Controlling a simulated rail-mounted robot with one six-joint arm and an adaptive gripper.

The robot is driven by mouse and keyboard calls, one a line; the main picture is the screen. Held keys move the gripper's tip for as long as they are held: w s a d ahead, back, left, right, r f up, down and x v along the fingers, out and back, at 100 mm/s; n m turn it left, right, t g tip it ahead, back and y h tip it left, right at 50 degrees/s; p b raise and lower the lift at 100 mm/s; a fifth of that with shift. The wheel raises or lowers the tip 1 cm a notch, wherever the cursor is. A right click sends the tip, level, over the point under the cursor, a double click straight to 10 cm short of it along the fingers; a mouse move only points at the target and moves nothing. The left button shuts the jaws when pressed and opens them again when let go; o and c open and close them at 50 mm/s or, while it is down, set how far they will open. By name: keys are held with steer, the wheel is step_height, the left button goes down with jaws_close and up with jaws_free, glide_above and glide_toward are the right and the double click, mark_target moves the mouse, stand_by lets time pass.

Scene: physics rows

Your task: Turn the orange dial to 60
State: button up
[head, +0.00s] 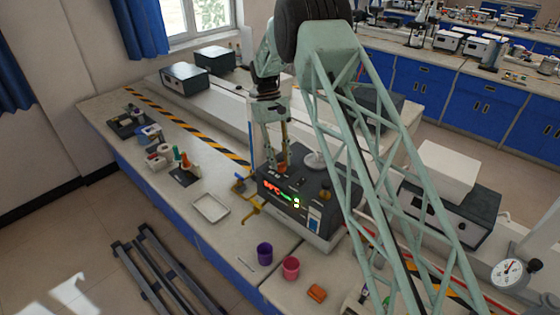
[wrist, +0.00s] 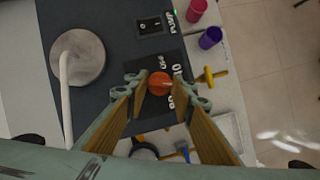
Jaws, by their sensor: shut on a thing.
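The orange dial (wrist: 160,83) is a small round knob on the dark top of a boxy device (head: 325,190). It shows between the fingertips of my gripper (wrist: 158,86) in the wrist view, with one finger on each side. In the head view my gripper (head: 270,158) points down at the back left of the device, and the dial (head: 282,168) is partly hidden by the fingers. White printed marks lie around the dial, partly covered, so its setting cannot be read. The device's front has a lit red and green display (head: 278,192), too small to read.
A round grey plate (wrist: 78,57) with a pale rod stands on the device beside my gripper. A yellow handle (wrist: 210,77) sticks out near the dial. Purple (head: 264,253) and pink (head: 291,267) cups and a white tray (head: 211,207) stand on the bench.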

steer(key=o, duration=0.9)
steer(key=v, duration=1.2)
stand_by(0.4)
